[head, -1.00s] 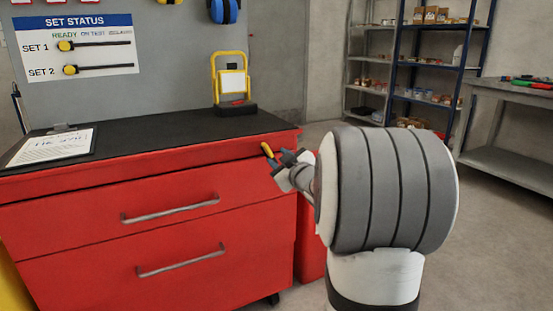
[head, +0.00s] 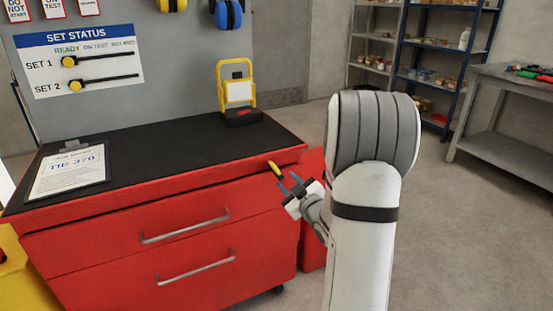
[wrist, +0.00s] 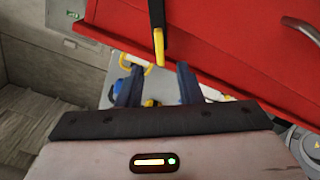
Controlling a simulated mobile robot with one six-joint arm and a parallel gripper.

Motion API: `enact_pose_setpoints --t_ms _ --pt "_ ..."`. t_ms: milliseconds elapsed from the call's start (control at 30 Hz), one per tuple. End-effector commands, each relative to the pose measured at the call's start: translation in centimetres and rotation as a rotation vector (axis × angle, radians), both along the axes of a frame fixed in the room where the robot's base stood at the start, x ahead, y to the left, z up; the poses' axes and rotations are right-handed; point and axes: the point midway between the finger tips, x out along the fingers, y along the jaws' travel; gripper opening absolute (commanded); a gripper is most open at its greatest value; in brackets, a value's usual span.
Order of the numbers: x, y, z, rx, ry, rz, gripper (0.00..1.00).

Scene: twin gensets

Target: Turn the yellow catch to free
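The yellow catch (head: 274,168) sits at the right front of the red cabinet's top edge in the head view. In the wrist view the catch (wrist: 159,48) hangs into the picture from a black strip, at the upper middle. My gripper (head: 290,184) is just below and to the right of the catch in the head view. In the wrist view its two dark fingers (wrist: 157,84) are spread with nothing between them. The catch's tip lies just beyond the gap between them, apparently apart from both. The exact setting of the catch cannot be told.
The red cabinet (head: 130,250) has a black top (head: 160,150) bearing a clipboard (head: 70,170) and a yellow-framed lamp (head: 237,85). A SET STATUS board (head: 85,62) hangs behind. A grey bench (head: 510,95) and shelves (head: 430,75) stand at the right. The floor between is clear.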

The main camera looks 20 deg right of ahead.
Motion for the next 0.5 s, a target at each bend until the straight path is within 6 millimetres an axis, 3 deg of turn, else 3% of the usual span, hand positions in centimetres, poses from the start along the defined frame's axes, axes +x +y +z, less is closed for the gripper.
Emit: enact_pose_setpoints --t_ms 500 --pt "6.9 0.3 -0.1 0.0 -0.002 0.0 0.33"
